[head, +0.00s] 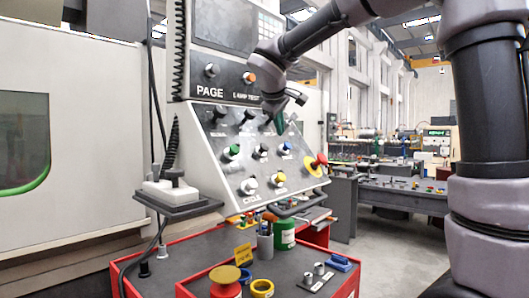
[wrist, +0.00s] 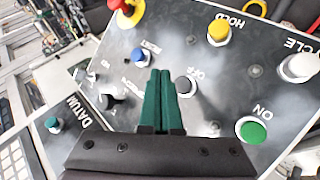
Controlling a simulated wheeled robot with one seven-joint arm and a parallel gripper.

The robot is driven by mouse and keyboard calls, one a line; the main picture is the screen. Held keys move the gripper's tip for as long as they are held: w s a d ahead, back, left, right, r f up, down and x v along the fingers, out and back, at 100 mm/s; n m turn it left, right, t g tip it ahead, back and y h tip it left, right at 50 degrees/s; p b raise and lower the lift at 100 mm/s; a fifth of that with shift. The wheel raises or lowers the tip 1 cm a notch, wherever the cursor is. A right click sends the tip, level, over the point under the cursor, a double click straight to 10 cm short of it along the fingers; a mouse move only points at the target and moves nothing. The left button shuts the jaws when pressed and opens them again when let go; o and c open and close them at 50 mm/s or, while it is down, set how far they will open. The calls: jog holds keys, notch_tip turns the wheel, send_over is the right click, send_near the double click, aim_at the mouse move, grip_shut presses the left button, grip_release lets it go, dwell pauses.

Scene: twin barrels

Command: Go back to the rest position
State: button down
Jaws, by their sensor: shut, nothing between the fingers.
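My gripper (head: 281,124) is in front of the upper part of the sloped control panel (head: 218,152) in the head view. In the wrist view its two green fingers (wrist: 162,80) are together, with nothing between them. The fingers point at the panel between the blue RESET button (wrist: 140,56) and the dark OFF button (wrist: 185,86). I cannot tell how far the fingertips are from the panel face. The green ON button (wrist: 252,130) is to the right of the fingers in that view, and the yellow HOLD button (wrist: 218,31) is above right.
A red and yellow emergency stop (head: 316,165) sticks out at the panel's right edge. A handle bar (head: 298,205) runs below it. A red-edged cart (head: 205,262) below holds a green can (head: 284,235), tape rolls and small parts. Open floor lies to the right.

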jog(key=s+d+f+m+y, duration=0.1)
jog(key=s+d+f+m, duration=0.2)
jog(key=s, duration=0.5)
jog(key=s+d+f+m+g+y, duration=0.1)
jog(key=s+d+f+m, duration=0.3)
jog(key=s, duration=0.5)
jog(key=s+d+f+m+g+y, duration=0.1)
jog(key=s+d+f+m+y, duration=0.1)
jog(key=s+d+m, duration=0.4)
jog(key=s+d+f, duration=0.1)
jog(key=s+d, duration=0.1)
jog(key=s, duration=0.1)
jog(key=shift+f+y, duration=0.3)
jog(key=shift+f, duration=0.1)
jog(key=shift+w, duration=0.1)
